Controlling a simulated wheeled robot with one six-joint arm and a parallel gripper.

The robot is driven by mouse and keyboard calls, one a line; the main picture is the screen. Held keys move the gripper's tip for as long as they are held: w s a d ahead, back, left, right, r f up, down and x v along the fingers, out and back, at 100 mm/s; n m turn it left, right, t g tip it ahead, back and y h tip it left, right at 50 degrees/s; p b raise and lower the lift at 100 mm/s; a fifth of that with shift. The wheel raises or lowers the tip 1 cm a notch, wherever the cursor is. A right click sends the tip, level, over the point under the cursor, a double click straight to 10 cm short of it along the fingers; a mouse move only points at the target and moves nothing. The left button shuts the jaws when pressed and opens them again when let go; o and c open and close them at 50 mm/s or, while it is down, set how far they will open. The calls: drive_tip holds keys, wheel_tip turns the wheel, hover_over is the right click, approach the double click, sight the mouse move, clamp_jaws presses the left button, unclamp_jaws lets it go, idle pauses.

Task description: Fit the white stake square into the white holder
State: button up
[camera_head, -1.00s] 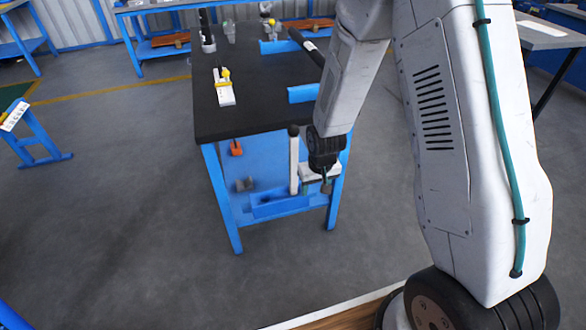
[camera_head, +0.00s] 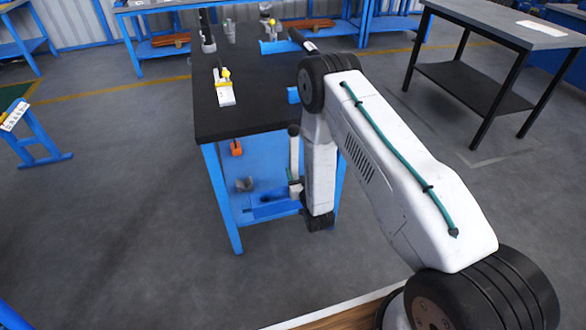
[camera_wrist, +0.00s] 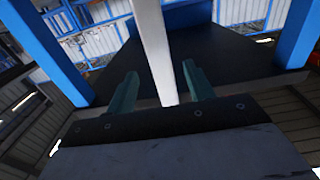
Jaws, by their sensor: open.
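The white stake (camera_head: 294,157) stands upright beneath the front of the black-topped table, with a dark knob at its top. In the wrist view the stake (camera_wrist: 153,45) runs between the two green fingers of my gripper (camera_wrist: 160,80). The fingers are open, with a gap visible on each side of the stake. The stake's near end in that view meets the edge of the gripper body, which may hide more of it. In the head view my forearm covers most of the gripper. A white piece with a yellow part (camera_head: 225,92) lies on the tabletop; I cannot tell if it is the holder.
The black tabletop (camera_head: 240,115) has blue legs and a blue lower shelf carrying a blue block (camera_head: 272,210) and a small grey part (camera_head: 244,184). Blue brackets and cylinders stand at the table's back. A grey table (camera_head: 500,30) is at right.

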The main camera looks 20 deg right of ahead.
sight(292, 157)
drive_tip(key=w, duration=0.7)
drive_tip(key=shift+w+r, duration=0.1)
drive_tip(key=shift+r, duration=0.15)
clamp_jaws()
